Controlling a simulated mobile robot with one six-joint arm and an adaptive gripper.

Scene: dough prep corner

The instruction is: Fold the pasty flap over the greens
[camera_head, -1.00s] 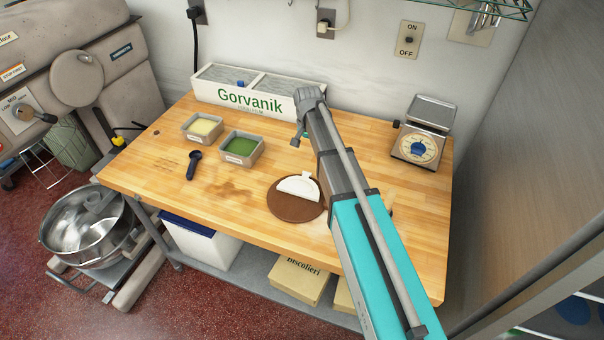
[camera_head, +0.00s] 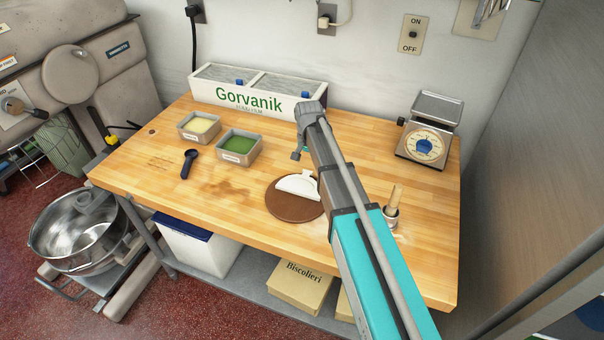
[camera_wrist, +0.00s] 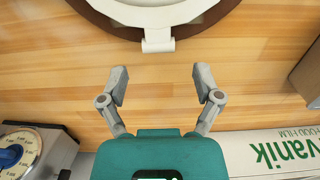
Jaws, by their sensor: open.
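The white pasty (camera_head: 297,186) lies on a round brown board (camera_head: 290,208). It shows as a half-disc with a small tab toward the back. In the wrist view its pale curved edge (camera_wrist: 135,15) and square tab (camera_wrist: 158,40) are at the top, cut off by the frame. No greens show on the pasty; green filling is in a grey tub (camera_head: 239,146). My gripper (camera_wrist: 160,82) is open and empty, its fingers apart and short of the tab. In the head view, my gripper (camera_head: 297,154) is behind the pasty, partly hidden by my arm.
A tub of pale filling (camera_head: 200,125), a dark scoop (camera_head: 189,163) and the Gorvanik film box (camera_head: 258,95) are left and back. A scale (camera_head: 427,140) and a cup with a wooden-handled tool (camera_head: 393,207) are right. The table's front left is clear.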

